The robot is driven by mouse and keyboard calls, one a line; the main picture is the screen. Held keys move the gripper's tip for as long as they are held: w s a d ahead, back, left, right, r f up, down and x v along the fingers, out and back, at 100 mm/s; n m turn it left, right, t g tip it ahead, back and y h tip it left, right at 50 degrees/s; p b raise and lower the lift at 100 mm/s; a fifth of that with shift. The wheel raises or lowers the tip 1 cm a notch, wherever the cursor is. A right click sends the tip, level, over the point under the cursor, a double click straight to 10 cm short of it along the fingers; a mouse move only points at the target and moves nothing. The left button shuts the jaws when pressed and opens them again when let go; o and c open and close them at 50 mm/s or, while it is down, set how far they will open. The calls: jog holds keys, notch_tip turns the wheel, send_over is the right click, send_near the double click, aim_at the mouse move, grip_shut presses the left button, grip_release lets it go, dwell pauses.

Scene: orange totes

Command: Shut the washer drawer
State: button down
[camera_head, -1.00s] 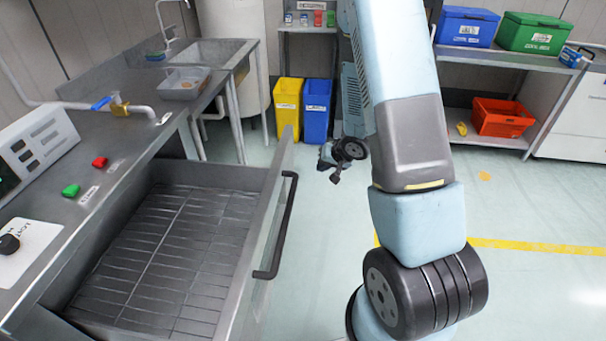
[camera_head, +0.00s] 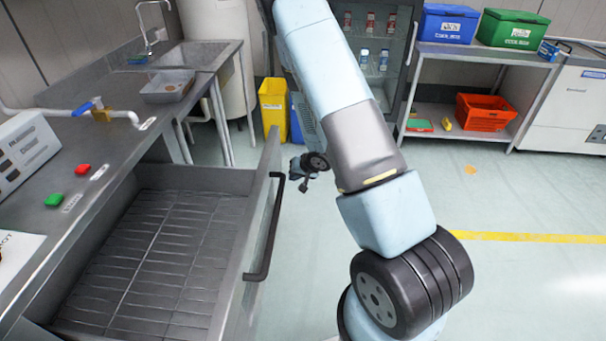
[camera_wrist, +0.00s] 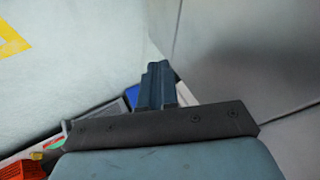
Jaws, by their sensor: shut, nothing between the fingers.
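The washer drawer (camera_head: 253,190) is pulled open at the lower left, under the metal counter. It is a grey metal box with a ribbed, empty floor and a long black handle (camera_head: 267,235) on its front. My gripper (camera_head: 303,185) is small in the head view, just right of the handle's far end; whether they touch cannot be told. In the wrist view my gripper's fingers (camera_wrist: 158,85) are together with nothing between them. A grey metal surface, apparently the drawer front (camera_wrist: 250,60), fills the right of that view; the handle is not clear there.
The counter (camera_head: 110,150) carries a green and a red button and a tray (camera_head: 168,86). A yellow bin (camera_head: 273,108) stands behind my gripper. A glass-door fridge (camera_head: 385,50) and a shelf (camera_head: 470,52) with boxes stand at the back. The floor at right is clear.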

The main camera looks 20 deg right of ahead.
jog(key=shift+w+a+r, duration=0.1)
jog(key=shift+w+a, duration=0.2)
jog(key=shift+a, duration=0.45)
jog(key=shift+w+a, duration=0.25)
jog(key=shift+a, duration=0.45)
